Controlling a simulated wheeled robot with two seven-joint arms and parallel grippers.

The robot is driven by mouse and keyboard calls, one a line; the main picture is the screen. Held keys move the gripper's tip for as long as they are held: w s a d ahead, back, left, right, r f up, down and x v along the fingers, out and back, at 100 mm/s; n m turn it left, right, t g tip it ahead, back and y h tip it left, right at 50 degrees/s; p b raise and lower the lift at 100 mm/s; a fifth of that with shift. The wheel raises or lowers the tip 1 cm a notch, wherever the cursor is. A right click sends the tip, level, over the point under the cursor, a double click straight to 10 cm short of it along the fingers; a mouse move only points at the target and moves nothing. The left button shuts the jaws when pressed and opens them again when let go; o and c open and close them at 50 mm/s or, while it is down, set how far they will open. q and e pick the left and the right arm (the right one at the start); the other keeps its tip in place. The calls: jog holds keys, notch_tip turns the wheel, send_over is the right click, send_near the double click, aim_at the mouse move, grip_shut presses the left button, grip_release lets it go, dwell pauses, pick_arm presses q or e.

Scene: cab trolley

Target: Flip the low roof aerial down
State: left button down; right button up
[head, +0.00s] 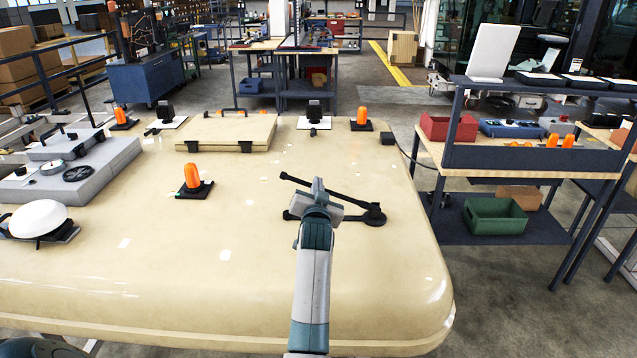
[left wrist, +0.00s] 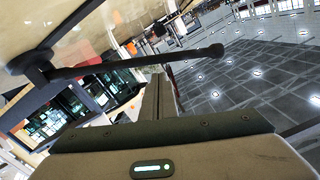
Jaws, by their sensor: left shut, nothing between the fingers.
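The low roof aerial (head: 340,198) is a thin black rod on a round black base near the right end of the beige cab roof (head: 270,265). Its rod slants up and left from the base to a knobbed tip, clear of the roof. A second dark strip runs low along the roof from the base, partly hidden by my gripper. My left gripper (head: 318,187) is shut and empty, at the rod's middle. In the left wrist view the rod (left wrist: 130,64) crosses just beyond the shut fingers (left wrist: 160,92); I cannot tell whether they touch. My right gripper is out of view.
Orange beacons (head: 192,178), a beige hatch (head: 226,132), a grey roof unit (head: 75,170) and a white dome (head: 38,220) stand on the roof. A workbench (head: 520,160) with a red bin (head: 448,128) stands to the right. The roof's front area is clear.

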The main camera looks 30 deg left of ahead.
pick_arm(q)
jog(key=shift+w+a+f, duration=0.1)
jog(key=shift+a+f, duration=0.05)
jog(key=shift+f, duration=0.3)
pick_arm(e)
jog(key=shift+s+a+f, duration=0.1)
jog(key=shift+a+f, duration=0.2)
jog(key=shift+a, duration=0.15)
